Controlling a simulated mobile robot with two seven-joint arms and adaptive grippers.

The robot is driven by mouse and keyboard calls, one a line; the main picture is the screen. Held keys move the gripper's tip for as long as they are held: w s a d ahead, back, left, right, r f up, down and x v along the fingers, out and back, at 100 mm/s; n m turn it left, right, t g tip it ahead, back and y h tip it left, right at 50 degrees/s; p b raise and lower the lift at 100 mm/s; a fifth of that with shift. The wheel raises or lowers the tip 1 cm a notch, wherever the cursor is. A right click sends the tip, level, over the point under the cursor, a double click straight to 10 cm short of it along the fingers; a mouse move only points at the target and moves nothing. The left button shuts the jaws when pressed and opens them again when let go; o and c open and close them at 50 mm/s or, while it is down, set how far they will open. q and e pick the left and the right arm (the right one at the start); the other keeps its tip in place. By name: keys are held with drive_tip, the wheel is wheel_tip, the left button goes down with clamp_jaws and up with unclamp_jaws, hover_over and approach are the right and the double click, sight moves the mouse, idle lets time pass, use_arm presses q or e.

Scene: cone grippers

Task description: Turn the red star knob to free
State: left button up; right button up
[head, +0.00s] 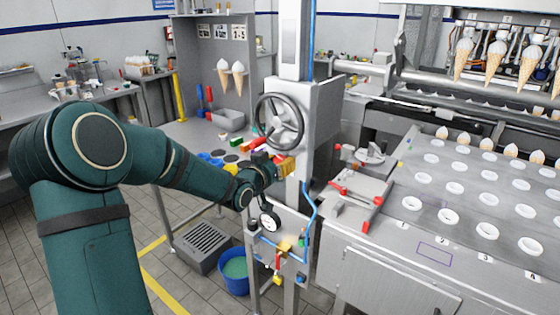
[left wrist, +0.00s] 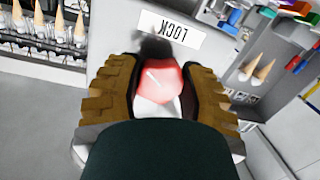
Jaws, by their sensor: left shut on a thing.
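The red star knob (left wrist: 163,84) sits between the two fingers of my left gripper (left wrist: 160,92) in the left wrist view, with the fingers against its sides. It has a white mark on its face, and a blurred dark part shows beyond it. A white plate reading LOCK (left wrist: 185,36), upside down in this view, is on the grey panel beside the knob. In the head view my left gripper (head: 288,167) reaches the grey column (head: 307,125) below the handwheel; the knob is hidden there. My right gripper is not in view.
The grey handwheel (head: 278,121) stands just above my left gripper. A pressure gauge (head: 270,219), blue hose (head: 310,210) and small valves (head: 285,247) are below it. A blue bucket (head: 234,272) is on the floor. The cone conveyor (head: 470,215) lies to the right.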

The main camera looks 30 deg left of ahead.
use_arm(q)
drive_tip(key=n+p, duration=0.3)
drive_tip(key=n, duration=0.1)
drive_tip(key=shift+r+h, duration=0.1)
drive_tip(key=shift+h, duration=0.3)
drive_tip(key=shift+n+p, duration=0.75)
drive_tip(key=shift+n, duration=0.25)
drive_tip(key=shift+h, duration=0.3)
drive_tip(key=o, duration=1.2)
drive_tip(key=s+r, duration=0.1)
drive_tip(key=s, duration=1.1)
drive_tip(key=shift+a+r, duration=0.2)
drive_tip(key=shift+a, duration=0.25)
